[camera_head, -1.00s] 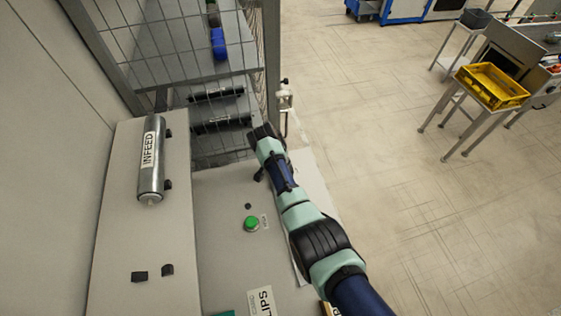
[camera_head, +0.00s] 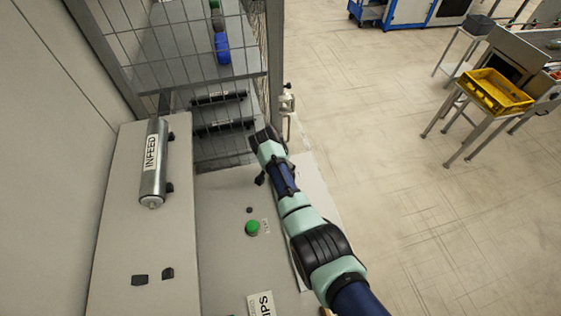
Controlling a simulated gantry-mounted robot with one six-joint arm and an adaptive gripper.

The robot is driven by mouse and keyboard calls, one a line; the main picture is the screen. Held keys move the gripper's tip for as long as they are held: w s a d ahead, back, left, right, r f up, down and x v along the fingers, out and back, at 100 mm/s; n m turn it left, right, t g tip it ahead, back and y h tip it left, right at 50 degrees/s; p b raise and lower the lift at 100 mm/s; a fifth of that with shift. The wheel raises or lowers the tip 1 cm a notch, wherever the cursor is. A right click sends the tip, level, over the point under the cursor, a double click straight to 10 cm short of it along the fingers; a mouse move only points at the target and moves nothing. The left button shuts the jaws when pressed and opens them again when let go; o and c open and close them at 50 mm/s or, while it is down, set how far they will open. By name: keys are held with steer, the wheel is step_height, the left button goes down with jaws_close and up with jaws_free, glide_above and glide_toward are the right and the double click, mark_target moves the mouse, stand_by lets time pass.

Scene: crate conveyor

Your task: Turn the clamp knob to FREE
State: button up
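I cannot make out a clamp knob marked FREE. A pale clamp-like fitting (camera_head: 288,104) with a small dark top stands at the foot of the mesh fence post, just beyond the end of my arm. My gripper (camera_head: 260,179) shows only as a small dark shape under the arm's wrist, above the grey panel (camera_head: 222,226). The wrist hides most of it, and its fingers are too small to read. It appears apart from the pale fitting.
A metal roller labelled INFEED (camera_head: 153,180) lies at left. Open floor lies at right.

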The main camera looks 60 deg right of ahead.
steer(key=v, duration=1.1)
steer(key=shift+r, duration=0.3)
